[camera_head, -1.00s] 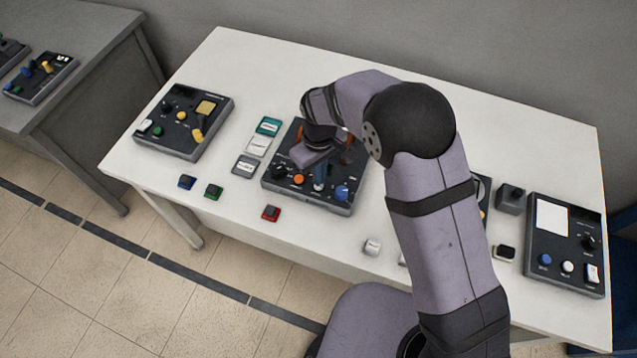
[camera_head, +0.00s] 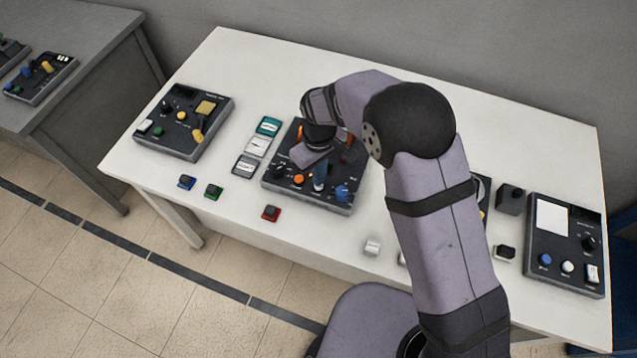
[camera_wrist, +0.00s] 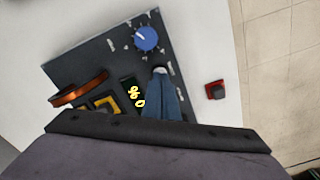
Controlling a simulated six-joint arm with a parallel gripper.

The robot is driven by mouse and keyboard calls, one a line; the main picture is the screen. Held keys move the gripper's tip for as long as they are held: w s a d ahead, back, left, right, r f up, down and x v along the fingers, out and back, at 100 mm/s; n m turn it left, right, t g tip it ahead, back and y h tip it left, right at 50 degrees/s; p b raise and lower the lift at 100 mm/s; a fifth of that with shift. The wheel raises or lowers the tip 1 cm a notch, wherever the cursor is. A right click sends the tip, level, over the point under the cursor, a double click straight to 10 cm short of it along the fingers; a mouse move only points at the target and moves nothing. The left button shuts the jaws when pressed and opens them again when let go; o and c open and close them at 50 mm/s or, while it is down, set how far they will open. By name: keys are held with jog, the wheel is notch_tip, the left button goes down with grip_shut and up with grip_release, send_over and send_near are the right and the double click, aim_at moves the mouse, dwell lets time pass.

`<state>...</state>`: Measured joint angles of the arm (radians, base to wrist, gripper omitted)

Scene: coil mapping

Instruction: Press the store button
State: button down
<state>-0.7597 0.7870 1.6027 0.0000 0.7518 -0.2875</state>
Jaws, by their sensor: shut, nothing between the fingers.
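A dark control panel (camera_head: 325,205) lies in the middle of the white table, partly under my arm. It also fills much of the wrist view (camera_wrist: 90,65). My gripper (camera_wrist: 161,78) is shut and empty, its blue fingers pointing down onto this panel. Its tips are at a small pale button (camera_wrist: 160,69), which they mostly cover; whether they touch it I cannot tell. The blue fingers also show in the head view (camera_head: 320,178). A blue knob (camera_wrist: 146,38) is just beyond the tips. No label is readable, so I cannot tell which button is store.
A copper-coloured ring (camera_wrist: 78,90), a yellow-framed square (camera_wrist: 105,104) and a lit display (camera_wrist: 137,95) are beside the fingers. An orange button (camera_head: 299,180) is on the panel. A red-based block (camera_wrist: 215,90) sits off its edge. Other panels stand left (camera_head: 184,122) and right (camera_head: 565,245).

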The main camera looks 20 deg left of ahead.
jog(key=shift+f, duration=0.25)
dwell(0.4)
jog(key=shift+f+b, duration=0.35)
jog(key=shift+b, duration=0.05)
jog(key=shift+f, duration=0.15)
dwell(0.3)
dwell(0.3)
jog(key=shift+r+p, duration=2.5)
jog(key=shift+r, duration=0.75)
